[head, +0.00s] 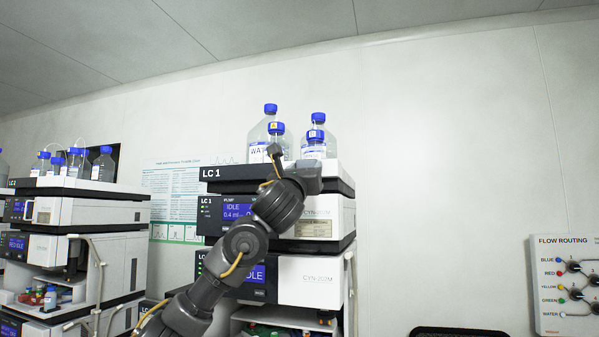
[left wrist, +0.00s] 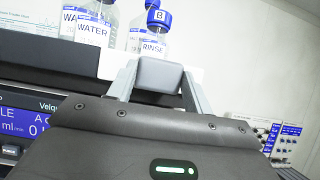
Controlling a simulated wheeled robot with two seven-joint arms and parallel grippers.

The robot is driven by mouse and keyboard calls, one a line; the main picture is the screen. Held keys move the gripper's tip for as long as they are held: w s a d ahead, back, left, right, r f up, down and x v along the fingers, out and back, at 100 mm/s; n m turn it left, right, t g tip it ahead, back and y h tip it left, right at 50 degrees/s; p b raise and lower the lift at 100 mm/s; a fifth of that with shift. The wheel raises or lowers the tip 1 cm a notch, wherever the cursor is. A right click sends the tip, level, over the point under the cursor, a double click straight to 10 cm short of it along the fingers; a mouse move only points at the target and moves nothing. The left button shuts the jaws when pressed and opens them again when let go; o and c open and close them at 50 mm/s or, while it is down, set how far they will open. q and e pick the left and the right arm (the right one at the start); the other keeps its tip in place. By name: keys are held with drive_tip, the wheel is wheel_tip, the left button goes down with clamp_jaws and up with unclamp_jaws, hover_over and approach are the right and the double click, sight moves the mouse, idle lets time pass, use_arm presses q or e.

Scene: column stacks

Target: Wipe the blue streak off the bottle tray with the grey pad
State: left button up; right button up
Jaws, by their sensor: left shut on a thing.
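My left gripper (head: 308,174) is raised at the tray's front. In the left wrist view its two fingers (left wrist: 156,82) are shut on the grey pad (left wrist: 158,74), which is close in front of the tray; I cannot tell whether they touch. The blue streak does not show; the pad, gripper and arm cover part of the tray front. My right gripper is not in view.
A water bottle (left wrist: 94,30) and a rinse bottle (left wrist: 153,38) stand close behind the pad. A second instrument stack (head: 95,215) is at the left. A flow routing panel (head: 565,285) hangs at the right. Between it and LC 1 is bare wall.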

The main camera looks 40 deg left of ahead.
use_arm(q)
drive_tip(key=shift+w+d+b, duration=0.25)
drive_tip(key=shift+w+d, duration=0.1)
drive_tip(key=shift+d, duration=0.5)
drive_tip(key=shift+w+d+b, duration=0.25)
drive_tip(key=shift+w+d, duration=0.05)
drive_tip(key=shift+d, duration=0.5)
drive_tip(key=shift+s+a, duration=0.2)
drive_tip(key=shift+a, duration=0.45)
drive_tip(key=shift+s+a, duration=0.25)
drive_tip(key=shift+a, duration=0.45)
drive_tip(key=shift+s+a, duration=0.2)
drive_tip(key=shift+a, duration=0.45)
drive_tip(key=shift+a, duration=0.1)
drive_tip(key=a, duration=0.2)
drive_tip(key=s+a, duration=0.1)
drive_tip(key=shift+s+a, duration=0.2)
drive_tip(key=shift+a, duration=0.15)
